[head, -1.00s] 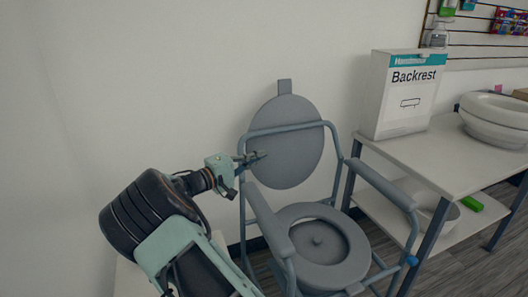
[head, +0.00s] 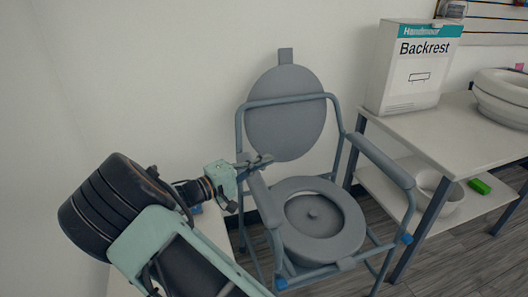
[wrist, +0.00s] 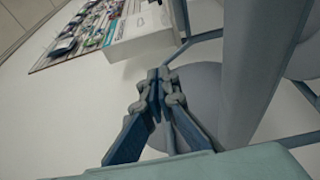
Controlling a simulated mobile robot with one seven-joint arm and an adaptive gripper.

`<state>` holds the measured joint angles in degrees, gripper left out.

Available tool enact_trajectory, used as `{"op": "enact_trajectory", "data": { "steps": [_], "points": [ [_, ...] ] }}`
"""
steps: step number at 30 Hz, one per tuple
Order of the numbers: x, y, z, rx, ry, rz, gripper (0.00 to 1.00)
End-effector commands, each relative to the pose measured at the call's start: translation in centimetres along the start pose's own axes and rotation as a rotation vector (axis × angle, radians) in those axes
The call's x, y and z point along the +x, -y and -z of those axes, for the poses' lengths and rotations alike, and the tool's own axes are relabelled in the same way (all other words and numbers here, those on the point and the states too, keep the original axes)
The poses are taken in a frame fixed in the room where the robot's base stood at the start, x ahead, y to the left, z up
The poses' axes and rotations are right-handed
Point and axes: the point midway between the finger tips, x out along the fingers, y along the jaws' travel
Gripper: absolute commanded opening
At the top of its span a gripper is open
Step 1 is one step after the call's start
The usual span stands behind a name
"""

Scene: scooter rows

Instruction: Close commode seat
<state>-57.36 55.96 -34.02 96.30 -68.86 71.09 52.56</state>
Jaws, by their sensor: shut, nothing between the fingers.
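The grey commode chair stands against the wall in the middle of the head view. Its round lid (head: 287,125) is raised upright behind the tubular back frame (head: 262,101). The ring seat (head: 348,236) lies flat, with the round pan (head: 312,212) showing in its opening. My gripper (head: 264,160) is at the left side of the back frame, just left of the lid's lower part and above the left armrest (head: 263,199). Its fingers are shut and empty. In the wrist view the closed fingertips (wrist: 160,76) lie in front of the grey lid (wrist: 195,105); whether they touch it is unclear.
The left armrest runs close beside my gripper. To the right, a white table (head: 440,137) bears a Backrest box (head: 411,68) and a white raised toilet seat (head: 502,95). Its lower shelf holds a bowl (head: 440,191) and a green item (head: 479,186).

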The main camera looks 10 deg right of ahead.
Motion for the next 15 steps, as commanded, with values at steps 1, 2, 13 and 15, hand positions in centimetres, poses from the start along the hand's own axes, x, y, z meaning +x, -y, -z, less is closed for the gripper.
{"op": "enact_trajectory", "data": {
  "steps": [1, 2, 13, 15],
  "points": [
    [-0.2, 0.4, -0.4, -0.003, 0.0, 0.0, 0.0],
    [-0.3, 0.6, -0.6, -0.003, -0.001, 0.0, 0.0],
    [-0.9, 2.0, -2.2, -0.001, 0.0, 0.0, 0.0],
    [-1.0, 2.1, -2.2, -0.001, 0.0, 0.0, 0.0]
  ]
}}
